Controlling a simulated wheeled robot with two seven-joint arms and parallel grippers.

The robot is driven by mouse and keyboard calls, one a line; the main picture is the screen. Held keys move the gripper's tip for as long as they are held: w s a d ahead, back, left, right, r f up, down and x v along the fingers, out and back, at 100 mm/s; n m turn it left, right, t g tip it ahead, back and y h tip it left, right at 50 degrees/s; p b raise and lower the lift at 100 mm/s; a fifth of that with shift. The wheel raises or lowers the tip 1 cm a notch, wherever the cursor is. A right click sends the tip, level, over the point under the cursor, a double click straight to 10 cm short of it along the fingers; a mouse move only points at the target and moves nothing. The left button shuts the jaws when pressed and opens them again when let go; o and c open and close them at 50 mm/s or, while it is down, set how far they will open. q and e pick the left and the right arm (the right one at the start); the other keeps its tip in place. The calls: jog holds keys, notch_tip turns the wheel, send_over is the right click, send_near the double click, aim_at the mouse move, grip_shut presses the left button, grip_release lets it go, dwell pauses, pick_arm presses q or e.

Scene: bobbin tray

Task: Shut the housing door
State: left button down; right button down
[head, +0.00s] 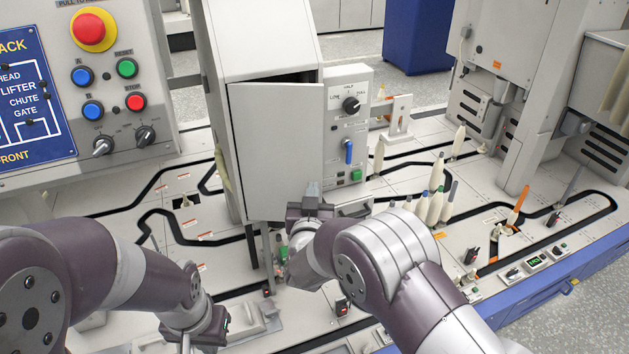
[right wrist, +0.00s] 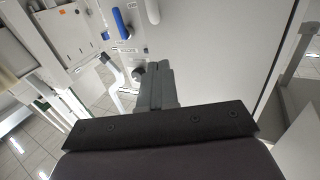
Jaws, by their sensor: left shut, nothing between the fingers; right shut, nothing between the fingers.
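The housing door (head: 275,145) is a pale grey panel on the front of the tall white housing (head: 262,35). It stands slightly ajar, with a dark gap along its top that widens toward the right. In the right wrist view the door (right wrist: 215,50) is a broad pale surface just beyond my fingers. My right gripper (head: 312,190) is shut and empty at the door's lower right; whether it touches the door I cannot tell. Its closed fingers show in the right wrist view (right wrist: 155,85). My left gripper (head: 203,342) is shut and empty at the bottom, far below the door.
A control panel (head: 350,125) with a black knob, blue lever and green button stands right of the door. A button box (head: 115,75) is at the left. Several bobbins (head: 435,190) stand on the deck to the right. The deck left of the housing is mostly clear.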

aim_at(318, 175)
jog(key=shift+w+d, duration=0.1)
jog(key=shift+w, duration=2.25)
jog(key=w+y+b, duration=0.1)
jog(key=w+n+y+b, duration=0.1)
jog(key=w+b, duration=0.1)
jog(key=w+f+n+y+b, duration=0.1)
jog(key=y+b, duration=0.1)
jog(key=shift+w+d, duration=0.25)
jog(key=shift+d, duration=0.15)
jog(key=w, duration=0.3)
jog(key=shift+w+a+r+n, duration=0.1)
jog(key=shift+a+r+n, duration=0.2)
jog(key=shift+n, duration=0.1)
jog(key=shift+w+r, duration=0.3)
jog(key=shift+r, duration=0.2)
